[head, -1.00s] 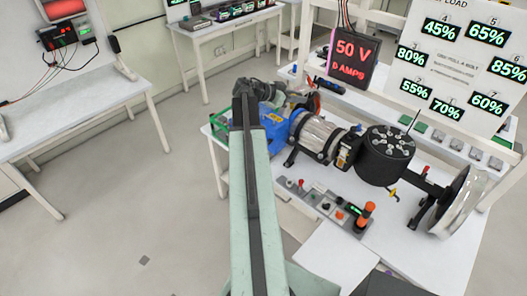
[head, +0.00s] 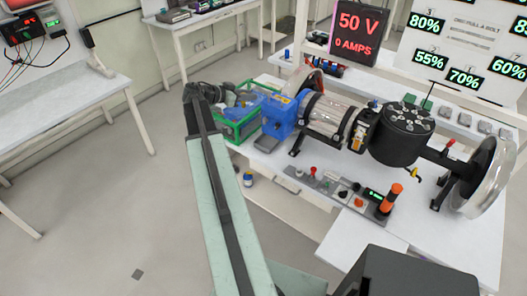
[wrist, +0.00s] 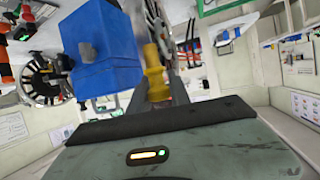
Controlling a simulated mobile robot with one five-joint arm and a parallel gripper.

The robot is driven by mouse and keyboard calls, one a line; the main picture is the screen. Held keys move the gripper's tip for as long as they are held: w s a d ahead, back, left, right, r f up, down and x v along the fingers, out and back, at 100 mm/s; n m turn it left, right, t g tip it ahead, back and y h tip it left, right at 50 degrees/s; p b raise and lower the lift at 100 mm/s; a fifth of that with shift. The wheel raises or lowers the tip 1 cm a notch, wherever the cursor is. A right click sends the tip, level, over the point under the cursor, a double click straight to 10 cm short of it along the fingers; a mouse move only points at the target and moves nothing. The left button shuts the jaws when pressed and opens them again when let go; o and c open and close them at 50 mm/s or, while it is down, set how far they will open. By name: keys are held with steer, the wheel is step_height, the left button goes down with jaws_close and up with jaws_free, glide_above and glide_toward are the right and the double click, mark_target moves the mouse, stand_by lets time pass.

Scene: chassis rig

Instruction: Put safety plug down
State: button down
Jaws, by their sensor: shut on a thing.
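A yellow, stepped plug, which I take as the safety plug (wrist: 154,72), is between the fingers of my gripper (wrist: 156,88) in the wrist view. The gripper is shut on it and holds it up. In the head view my gripper (head: 228,98) is at the far end of my arm, by the left end of the bench, near a green-framed crate (head: 238,135).
A blue box (head: 281,116) stands right of the crate and also shows in the wrist view (wrist: 104,62). A motor rig with a black drum (head: 402,136) fills the bench. A control panel (head: 345,190) lies in front. Open floor (head: 130,215) is at left.

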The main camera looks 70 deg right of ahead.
step_height(320, 180, down, 20)
steer(key=b, duration=2.3)
glide_above(272, 141)
steer(key=w+a, duration=0.2)
steer(key=a, duration=0.1)
step_height(272, 141, down, 5)
steer(key=shift+w+a, duration=0.1)
steer(key=shift+a, duration=0.05)
steer(key=b+x, duration=0.1)
steer(key=x, duration=0.1)
steer(key=f+b+x, duration=0.1)
steer(key=b+x, duration=0.1)
steer(key=x, duration=0.1)
steer(key=shift+w+a+f, duration=0.1)
steer(key=shift+a, duration=0.05)
steer(key=shift+p, duration=0.3)
steer(key=c, duration=1.2)
jaws_free()
